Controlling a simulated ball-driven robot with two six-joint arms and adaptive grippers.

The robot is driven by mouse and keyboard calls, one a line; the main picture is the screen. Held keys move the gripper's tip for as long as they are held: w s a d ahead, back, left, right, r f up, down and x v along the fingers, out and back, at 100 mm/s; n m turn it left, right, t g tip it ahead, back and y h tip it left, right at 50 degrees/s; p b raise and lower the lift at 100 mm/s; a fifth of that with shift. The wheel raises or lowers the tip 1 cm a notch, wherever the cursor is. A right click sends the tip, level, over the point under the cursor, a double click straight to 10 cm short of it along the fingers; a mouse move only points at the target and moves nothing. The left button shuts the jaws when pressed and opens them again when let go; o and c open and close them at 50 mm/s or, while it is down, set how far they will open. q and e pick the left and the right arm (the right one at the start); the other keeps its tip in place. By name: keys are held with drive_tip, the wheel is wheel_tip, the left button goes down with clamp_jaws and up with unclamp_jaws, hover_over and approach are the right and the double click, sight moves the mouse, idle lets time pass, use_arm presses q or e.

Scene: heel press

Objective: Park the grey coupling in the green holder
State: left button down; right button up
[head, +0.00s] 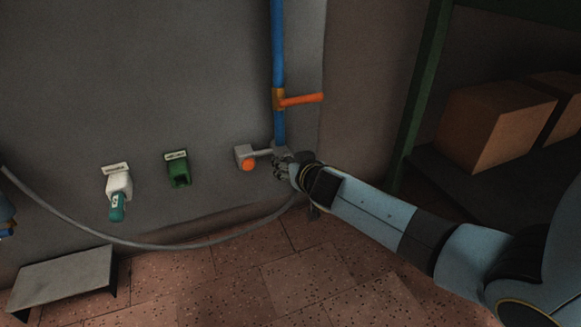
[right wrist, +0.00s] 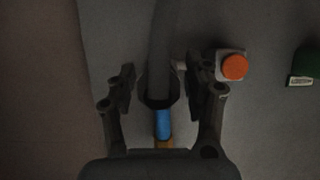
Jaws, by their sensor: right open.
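The green holder (head: 179,175) is on the grey wall, with a small label above it, and looks empty. It also shows at the right edge of the right wrist view (right wrist: 308,62). My right gripper (head: 282,163) is at the wall by the foot of the blue pipe, right of the holder. In the right wrist view my right gripper (right wrist: 161,88) is open, with one finger each side of a dark grey collar, apparently the grey coupling (right wrist: 158,102). A grey hose (right wrist: 163,45) runs from it. I see gaps beside the collar. My left gripper is not in view.
A grey box with an orange button (head: 248,164) stands close left of my right gripper. Above is the blue pipe (head: 279,45) with a sideways orange lever (head: 302,99). A white holder (head: 117,184) holds a teal coupling (head: 117,208). The hose sags left; shelving stands right.

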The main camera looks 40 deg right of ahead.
idle(0.8)
clamp_jaws()
idle(0.5)
drive_tip(key=s+a+b, duration=0.1)
drive_tip(key=s, duration=0.5)
drive_tip(key=shift+a, duration=0.2)
idle(0.8)
idle(0.4)
